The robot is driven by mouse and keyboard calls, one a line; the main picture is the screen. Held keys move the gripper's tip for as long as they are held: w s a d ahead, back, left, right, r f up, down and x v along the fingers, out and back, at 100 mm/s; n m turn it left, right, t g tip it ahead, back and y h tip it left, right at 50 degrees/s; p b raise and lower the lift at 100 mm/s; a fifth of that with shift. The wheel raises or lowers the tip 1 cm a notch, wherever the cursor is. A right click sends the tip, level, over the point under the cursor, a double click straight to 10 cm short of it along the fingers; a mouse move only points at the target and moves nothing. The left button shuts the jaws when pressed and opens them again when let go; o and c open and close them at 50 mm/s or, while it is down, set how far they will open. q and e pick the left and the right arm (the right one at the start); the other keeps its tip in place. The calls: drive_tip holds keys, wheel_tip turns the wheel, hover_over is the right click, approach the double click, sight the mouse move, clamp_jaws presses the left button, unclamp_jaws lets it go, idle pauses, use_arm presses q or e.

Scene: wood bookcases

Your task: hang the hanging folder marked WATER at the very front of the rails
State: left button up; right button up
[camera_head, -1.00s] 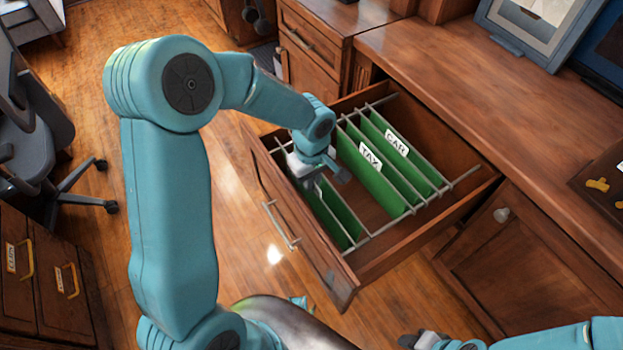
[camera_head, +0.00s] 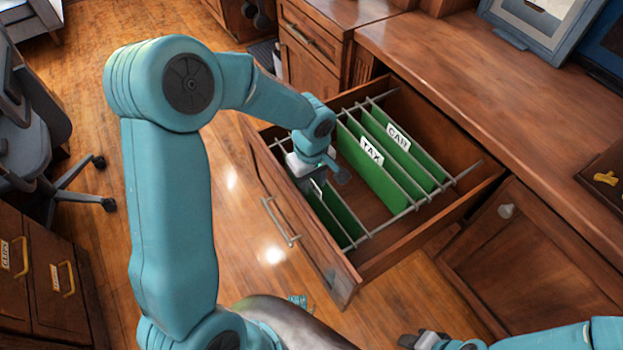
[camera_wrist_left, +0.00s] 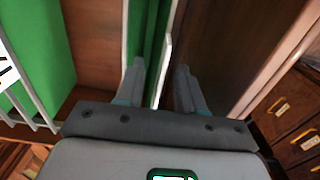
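My left gripper (camera_head: 322,180) points down into the open drawer, over the front green hanging folder (camera_head: 338,218). In the left wrist view its two fingers (camera_wrist_left: 158,90) stand apart, on either side of a green folder edge (camera_wrist_left: 149,40) with a white tab strip; a gap shows beside the right finger. The gripper covers this folder's label, so I cannot read its word. The folder marked TAX (camera_head: 375,172) and the one marked CAR (camera_head: 405,150) hang further back on the rails (camera_head: 412,208). My right gripper (camera_head: 425,340) is at the bottom edge, its fingers unclear.
The wooden drawer (camera_head: 335,278) is pulled out, with its handle (camera_head: 280,222) on the front. Bare rail lies between the front folder and TAX. A desktop (camera_head: 470,70) with picture frames is behind. An office chair (camera_head: 45,150) stands at the left.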

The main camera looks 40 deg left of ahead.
use_arm(q)
wheel_tip(320, 180, up, 16)
drive_tip(key=p, duration=0.3)
drive_tip(key=shift+r+p, duration=0.15)
drive_tip(key=shift+p, duration=0.15)
idle(0.5)
